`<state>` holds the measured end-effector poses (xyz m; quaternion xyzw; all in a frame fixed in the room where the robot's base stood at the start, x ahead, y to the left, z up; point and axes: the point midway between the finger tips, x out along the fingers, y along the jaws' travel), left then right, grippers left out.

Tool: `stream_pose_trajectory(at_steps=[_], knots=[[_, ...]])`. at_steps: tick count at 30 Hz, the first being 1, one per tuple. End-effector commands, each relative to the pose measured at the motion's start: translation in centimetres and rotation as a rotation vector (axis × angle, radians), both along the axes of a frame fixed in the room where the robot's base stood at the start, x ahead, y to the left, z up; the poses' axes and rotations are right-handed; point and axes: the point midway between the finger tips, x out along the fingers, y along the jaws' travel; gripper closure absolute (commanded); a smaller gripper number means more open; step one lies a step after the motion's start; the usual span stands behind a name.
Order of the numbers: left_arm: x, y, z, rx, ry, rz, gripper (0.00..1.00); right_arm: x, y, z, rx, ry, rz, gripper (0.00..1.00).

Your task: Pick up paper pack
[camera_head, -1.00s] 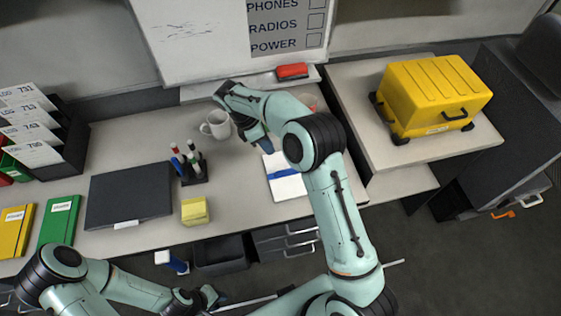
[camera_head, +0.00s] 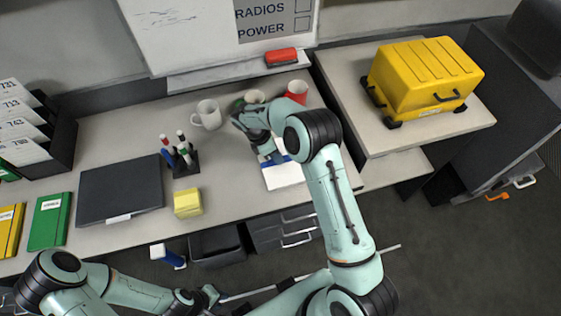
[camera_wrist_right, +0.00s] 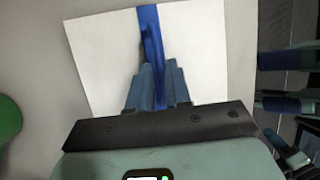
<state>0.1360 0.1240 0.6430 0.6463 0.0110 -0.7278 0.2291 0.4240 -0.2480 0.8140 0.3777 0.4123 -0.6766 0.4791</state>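The paper pack (camera_head: 285,178) is a white block with a blue band. It lies flat near the desk's front edge. In the right wrist view, the pack (camera_wrist_right: 205,55) fills the upper middle, with its blue band partly behind my fingers. My right gripper (camera_head: 272,156) points down at the pack's back part.
A pen holder (camera_head: 186,162), yellow block (camera_head: 187,203) and dark folder (camera_head: 121,190) lie left. A yellow case (camera_head: 425,75) sits on the right counter.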

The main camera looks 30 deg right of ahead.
Motion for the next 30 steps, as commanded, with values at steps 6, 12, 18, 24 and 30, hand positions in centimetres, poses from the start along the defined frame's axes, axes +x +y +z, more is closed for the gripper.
stream_pose_trajectory(at_steps=[6, 12, 18, 24, 30], knots=[[0.0, 0.0, 0.0, 0.0, 0.0, 0.0, 0.7, 0.0, 0.0, 0.0, 0.0, -0.001, -0.001, 0.85], [0.0, 0.0, 0.0, 0.0, 0.0, 0.0, 0.7, 0.1, -0.1, 0.0, 0.0, -0.002, 0.0, 1.0], [0.0, 0.0, 0.0, 0.0, 0.0, 0.0, 0.7, 0.1, -0.1, 0.1, -0.001, -0.003, -0.001, 1.0], [0.1, 0.0, 0.2, 0.0, -0.001, 0.0, 0.7, 0.2, -0.1, 2.2, -0.001, -0.007, -0.001, 1.0], [0.5, 0.0, 0.6, 0.0, -0.006, 0.0, 0.7, 0.2, 0.0, 7.5, 0.0, -0.01, -0.001, 1.0]])
